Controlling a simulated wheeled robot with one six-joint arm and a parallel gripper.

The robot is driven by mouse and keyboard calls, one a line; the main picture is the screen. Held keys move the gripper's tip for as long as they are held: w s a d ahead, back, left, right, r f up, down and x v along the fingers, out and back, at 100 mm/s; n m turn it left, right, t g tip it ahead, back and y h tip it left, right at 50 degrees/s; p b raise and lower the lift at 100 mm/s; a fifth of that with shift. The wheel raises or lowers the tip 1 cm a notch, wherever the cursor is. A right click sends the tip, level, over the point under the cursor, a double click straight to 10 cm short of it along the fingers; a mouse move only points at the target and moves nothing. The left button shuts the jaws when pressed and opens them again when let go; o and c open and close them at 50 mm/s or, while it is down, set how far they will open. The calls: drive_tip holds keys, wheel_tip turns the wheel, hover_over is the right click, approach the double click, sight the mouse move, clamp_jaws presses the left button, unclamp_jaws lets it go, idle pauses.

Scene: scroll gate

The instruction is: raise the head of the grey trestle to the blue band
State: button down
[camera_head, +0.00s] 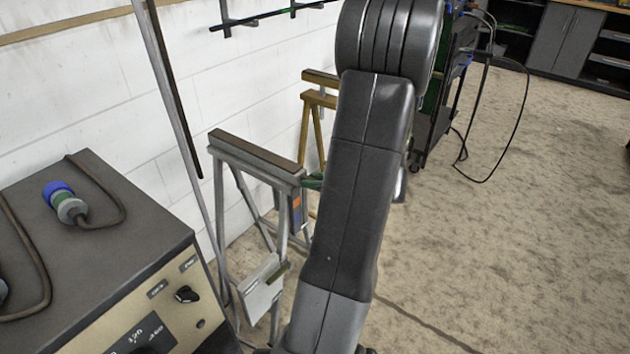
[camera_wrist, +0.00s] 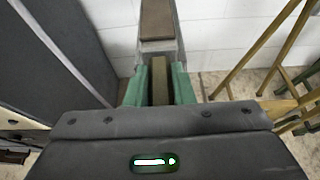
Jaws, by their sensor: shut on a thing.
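The grey trestle (camera_head: 222,195) stands by the white wall, left of my arm in the head view. Its head (camera_head: 255,158) is a grey beam with a brown top; it also shows in the wrist view (camera_wrist: 157,22), running away from me. An upright below its near end carries an orange mark (camera_head: 297,201) and a blue band (camera_head: 295,218) under it. My gripper (camera_wrist: 160,85) has green fingers on both sides of an olive-brown bar (camera_wrist: 160,80) at the head's near end, shut on it. In the head view my arm hides most of the gripper.
A yellow trestle (camera_head: 319,98) stands behind, close on the right in the wrist view (camera_wrist: 262,50). A dark-topped machine (camera_head: 95,225) with a plug and cables is at the left. A grey pole leans between it and the trestle. The floor at the right is open.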

drive_tip(key=shift+w+r+p, duration=0.1)
drive_tip(key=shift+r+p, duration=2.2)
drive_tip(key=shift+r, duration=0.45)
drive_tip(key=c, duration=1.2)
unclamp_jaws()
drive_tip(key=shift+f, duration=0.1)
drive_tip(key=shift+c, duration=0.2)
drive_tip(key=shift+f, duration=0.1)
drive_tip(key=p+v, duration=0.1)
drive_tip(key=v, duration=1.3)
drive_tip(key=shift+f, duration=0.15)
